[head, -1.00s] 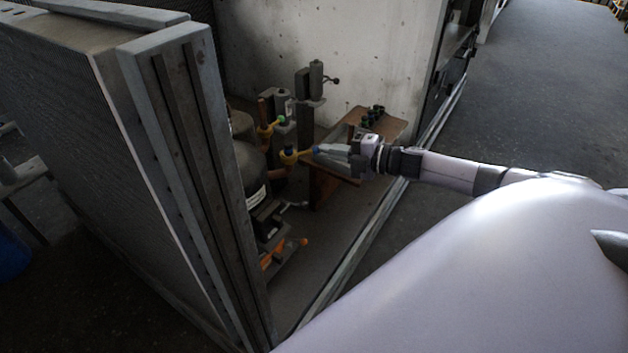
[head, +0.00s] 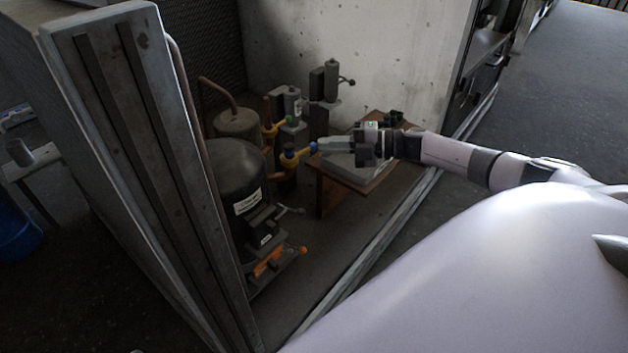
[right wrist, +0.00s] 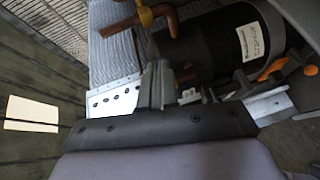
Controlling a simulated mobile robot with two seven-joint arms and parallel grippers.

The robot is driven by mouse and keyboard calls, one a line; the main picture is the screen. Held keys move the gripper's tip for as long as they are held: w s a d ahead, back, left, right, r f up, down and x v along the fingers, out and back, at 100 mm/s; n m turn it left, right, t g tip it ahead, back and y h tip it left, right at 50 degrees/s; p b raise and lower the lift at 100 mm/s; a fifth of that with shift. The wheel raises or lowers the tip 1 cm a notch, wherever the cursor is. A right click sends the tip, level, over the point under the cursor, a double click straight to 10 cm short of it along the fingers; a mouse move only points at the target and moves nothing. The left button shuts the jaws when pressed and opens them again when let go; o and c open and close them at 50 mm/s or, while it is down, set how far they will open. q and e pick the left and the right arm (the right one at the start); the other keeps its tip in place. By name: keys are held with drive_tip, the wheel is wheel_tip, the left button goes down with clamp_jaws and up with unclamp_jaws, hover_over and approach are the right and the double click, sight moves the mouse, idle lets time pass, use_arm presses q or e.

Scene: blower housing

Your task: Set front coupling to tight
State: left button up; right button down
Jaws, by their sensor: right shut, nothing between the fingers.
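The front coupling (head: 290,158) is a yellow fitting on a copper pipe beside the black compressor, with a short arm ending in a blue tip (head: 313,147) on its right. A second yellow coupling (head: 270,131) with a greenish-blue tip sits behind it. My right gripper (head: 322,145) is shut and empty, its fingertips just right of the blue tip; I cannot tell whether they touch. In the right wrist view the shut fingers (right wrist: 156,84) show below a yellow coupling (right wrist: 146,16) on copper pipe. My left gripper is not in view.
The black compressor (head: 240,175) stands behind a tall grey panel post (head: 130,120) on the left. A brown stand (head: 332,196) is under my right gripper. Orange-handled parts (head: 268,262) lie low in front. A concrete wall (head: 375,60) closes the back.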

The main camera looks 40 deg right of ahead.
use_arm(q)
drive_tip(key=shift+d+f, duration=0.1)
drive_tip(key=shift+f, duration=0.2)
use_arm(e)
drive_tip(key=shift+w, duration=0.55)
drive_tip(key=shift+w+d, duration=0.1)
drive_tip(key=shift+w, duration=0.05)
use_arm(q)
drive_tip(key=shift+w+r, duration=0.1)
